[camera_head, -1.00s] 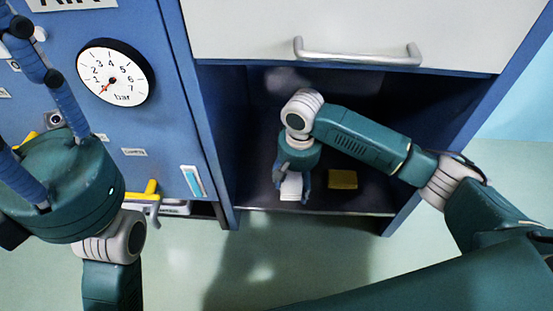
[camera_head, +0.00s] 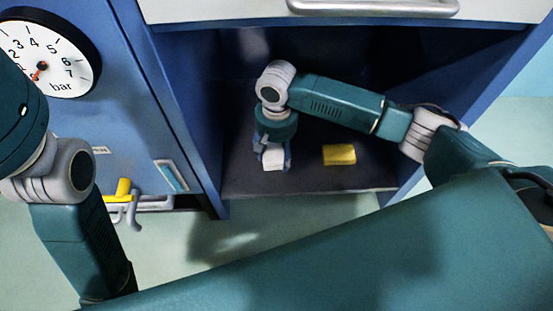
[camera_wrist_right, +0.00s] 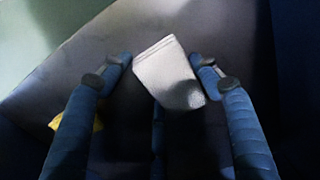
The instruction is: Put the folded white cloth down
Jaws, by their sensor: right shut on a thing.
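The folded white cloth (camera_head: 272,158) is inside the blue cabinet's open lower compartment, near its left side. My right gripper (camera_head: 272,162) points down and is shut on the cloth, with fingers on either side of it. In the right wrist view the cloth (camera_wrist_right: 168,75) sits tilted between the fingertips of my right gripper (camera_wrist_right: 162,63). I cannot tell whether the cloth touches the compartment floor. Only part of my left arm shows at the left edge of the head view; its fingers are out of frame.
A yellow block-like item (camera_head: 339,154) lies on the dark compartment floor (camera_head: 300,180), right of the cloth. A drawer front with a handle (camera_head: 372,7) is above. A pressure gauge (camera_head: 45,55) and yellow-handled lever (camera_head: 124,190) are at left. Bare floor shows between the cloth and yellow item.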

